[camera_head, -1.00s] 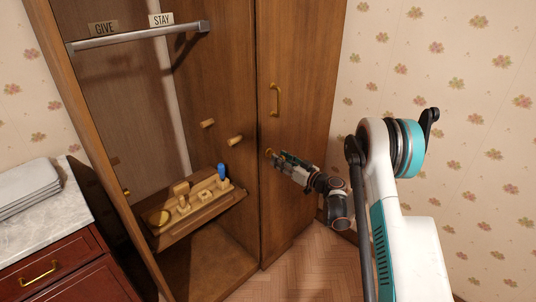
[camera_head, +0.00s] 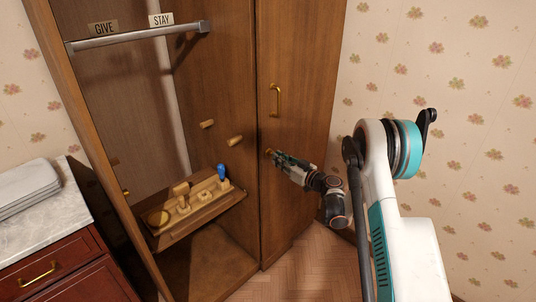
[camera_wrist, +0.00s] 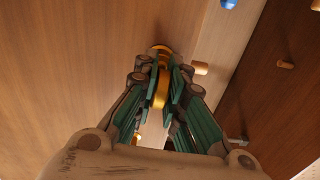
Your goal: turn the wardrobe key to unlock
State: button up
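The wardrobe's right door (camera_head: 300,120) is closed and has a gold handle (camera_head: 275,100). The gold key (camera_head: 268,152) sticks out of this door below the handle, and its shaft meets a round gold plate at the door in the wrist view (camera_wrist: 161,88). My gripper (camera_head: 279,158) is at the door, with its fingers on both sides of the key (camera_wrist: 163,92). The fingers look shut on the key, though their tips partly hide it.
The open wardrobe section left of the door has a wooden shelf (camera_head: 205,212) with small wooden pieces and a blue piece (camera_head: 222,171). Two wooden pegs (camera_head: 235,141) stick out above it. A red drawer unit (camera_head: 70,285) stands at left. Bare floor (camera_head: 290,278) lies in front.

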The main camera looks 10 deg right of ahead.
jog(key=o, duration=0.4)
jog(key=shift+b+v, duration=0.85)
jog(key=shift+v, duration=2.2)
